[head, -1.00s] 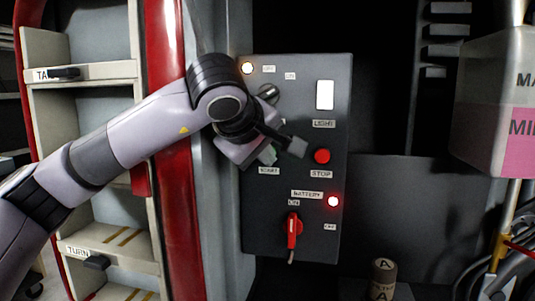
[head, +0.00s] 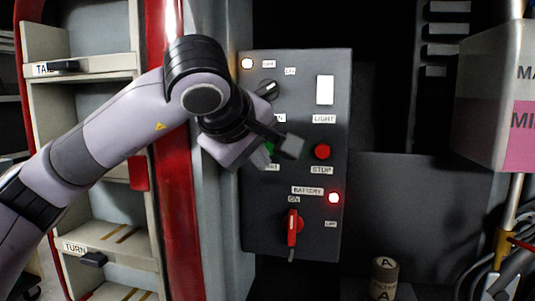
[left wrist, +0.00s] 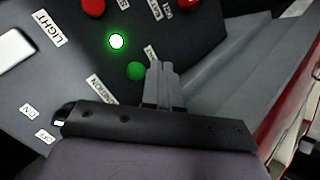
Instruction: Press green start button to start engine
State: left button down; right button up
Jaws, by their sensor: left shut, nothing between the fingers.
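A dark control panel (head: 323,225) faces me. Its green button (head: 270,147) is partly hidden by my left gripper (head: 263,156) in the head view. In the left wrist view the green button (left wrist: 136,71) is beside the shut, empty fingertips (left wrist: 158,68), by the START label (left wrist: 151,55). I cannot tell whether they touch it. A bright green light (left wrist: 116,41) glows close by on the panel. My right gripper is not clearly in view.
The red STOP button (head: 322,152) is just right of the gripper. The ignition knob (head: 266,90) is above, and the red battery switch (head: 293,228) is below by a lit red lamp (head: 334,198). A red post (head: 177,200) and shelves (head: 108,235) stand left.

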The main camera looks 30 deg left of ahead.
pick_arm(q)
jog(key=shift+s+d, duration=0.25)
jog(key=shift+s, duration=0.8)
